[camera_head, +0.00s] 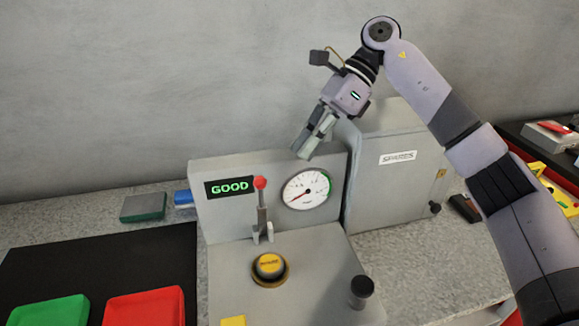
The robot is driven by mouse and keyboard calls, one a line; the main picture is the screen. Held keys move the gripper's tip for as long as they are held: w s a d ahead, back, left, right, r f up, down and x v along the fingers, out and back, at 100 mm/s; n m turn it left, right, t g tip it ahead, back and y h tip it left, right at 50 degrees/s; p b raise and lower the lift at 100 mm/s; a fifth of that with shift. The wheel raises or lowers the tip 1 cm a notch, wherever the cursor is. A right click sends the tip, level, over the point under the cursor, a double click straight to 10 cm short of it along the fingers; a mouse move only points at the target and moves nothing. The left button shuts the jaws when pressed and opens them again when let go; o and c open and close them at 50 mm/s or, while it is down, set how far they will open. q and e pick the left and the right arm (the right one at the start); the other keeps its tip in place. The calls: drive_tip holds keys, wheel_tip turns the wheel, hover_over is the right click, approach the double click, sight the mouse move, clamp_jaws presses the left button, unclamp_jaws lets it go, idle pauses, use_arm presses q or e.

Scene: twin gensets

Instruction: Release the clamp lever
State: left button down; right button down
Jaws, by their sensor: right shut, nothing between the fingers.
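A lever with a red ball knob (262,212) stands about upright on the grey machine (225,262), in front of its back panel. It looks like the clamp lever. My right gripper (303,152) is above the panel's top edge, up and to the right of the lever, pointing down and left. Its fingers are shut and empty, and it appears apart from the lever. My left gripper is not in view.
A yellow button (269,264) and a black knob (361,288) sit lower down. A grey spares box (395,185) stands to the right. Green (50,312) and red trays (145,308) lie at left.

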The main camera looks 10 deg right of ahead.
drive_tip(key=shift+v, duration=1.2)
drive_tip(key=shift+s+d, duration=0.1)
